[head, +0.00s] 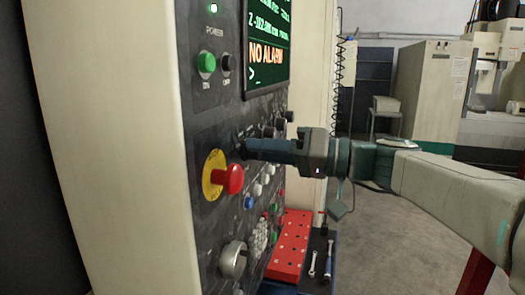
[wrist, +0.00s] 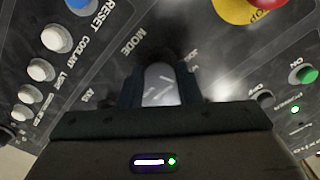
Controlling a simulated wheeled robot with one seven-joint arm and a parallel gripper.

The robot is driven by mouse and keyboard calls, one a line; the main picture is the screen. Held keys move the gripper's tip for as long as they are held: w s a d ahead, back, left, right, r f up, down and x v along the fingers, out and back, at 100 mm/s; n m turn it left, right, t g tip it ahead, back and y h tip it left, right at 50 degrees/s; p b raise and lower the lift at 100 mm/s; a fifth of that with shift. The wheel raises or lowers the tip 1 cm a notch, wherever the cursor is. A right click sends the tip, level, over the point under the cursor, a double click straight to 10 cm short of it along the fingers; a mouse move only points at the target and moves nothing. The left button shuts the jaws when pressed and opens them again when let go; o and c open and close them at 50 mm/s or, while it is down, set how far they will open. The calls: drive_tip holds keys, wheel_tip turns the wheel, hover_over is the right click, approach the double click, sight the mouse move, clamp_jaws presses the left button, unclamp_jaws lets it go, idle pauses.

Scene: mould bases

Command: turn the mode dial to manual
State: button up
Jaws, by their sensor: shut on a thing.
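My gripper (wrist: 160,88) is shut on the mode dial (wrist: 160,80), a pale grey knob with light marks on its face, held between the two fingers. The word MODE is printed on the dark panel beside it. In the head view my gripper (head: 242,149) reaches in from the right and touches the control panel (head: 213,128) above and right of the red stop button. There the fingers hide the dial. Which mode the dial points to cannot be read.
The red emergency stop button (head: 230,180) on its yellow plate sits close below my gripper. A green button (head: 206,64), a screen (head: 268,45) reading NO ALARM and a silver handwheel (head: 233,260) are on the panel. A red block (head: 290,245) and wrenches (head: 328,259) lie below.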

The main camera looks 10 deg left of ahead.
drive_tip(key=shift+d+f+m+b, duration=0.1)
drive_tip(key=shift+f+m+b, duration=0.2)
drive_tip(key=shift+m+b, duration=0.3)
idle(0.3)
drive_tip(key=shift+f+m+b, duration=0.1)
drive_tip(key=shift+m+b, duration=0.25)
drive_tip(key=shift+m, duration=0.55)
drive_tip(key=m, duration=0.4)
drive_tip(key=shift+m+b, duration=0.3)
drive_tip(key=shift+b, duration=0.1)
drive_tip(key=o, duration=1)
drive_tip(key=shift+r, duration=0.25)
drive_tip(key=d+b, duration=0.1)
drive_tip(key=d, duration=0.3)
drive_tip(key=d+b, duration=0.1)
drive_tip(key=d, duration=0.4)
drive_tip(key=s+d+b, duration=0.1)
drive_tip(key=d, duration=0.4)
drive_tip(key=shift+s, duration=0.1)
